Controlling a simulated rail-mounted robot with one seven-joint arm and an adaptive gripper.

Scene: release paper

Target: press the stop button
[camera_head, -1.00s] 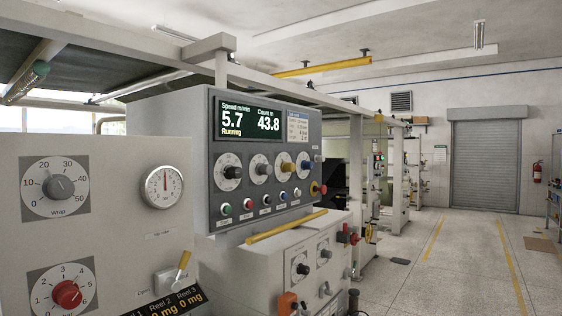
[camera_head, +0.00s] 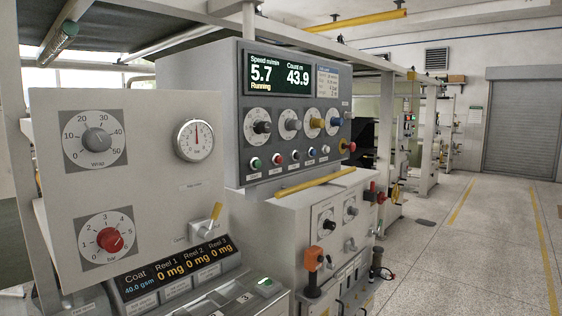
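A larger red knob-like button (camera_head: 347,146) with a yellow part sticks out at the panel's right end. The display (camera_head: 277,75) reads Running, speed 5.7, count 43.9. My gripper is not in view.
A nearer grey panel (camera_head: 155,135) at left carries a Wrap dial (camera_head: 95,141), a red knob (camera_head: 110,240) and a gauge (camera_head: 194,140). A yellow bar (camera_head: 315,182) runs below the button row. An orange-topped handle (camera_head: 313,258) stands lower. Open floor (camera_head: 475,245) lies at right.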

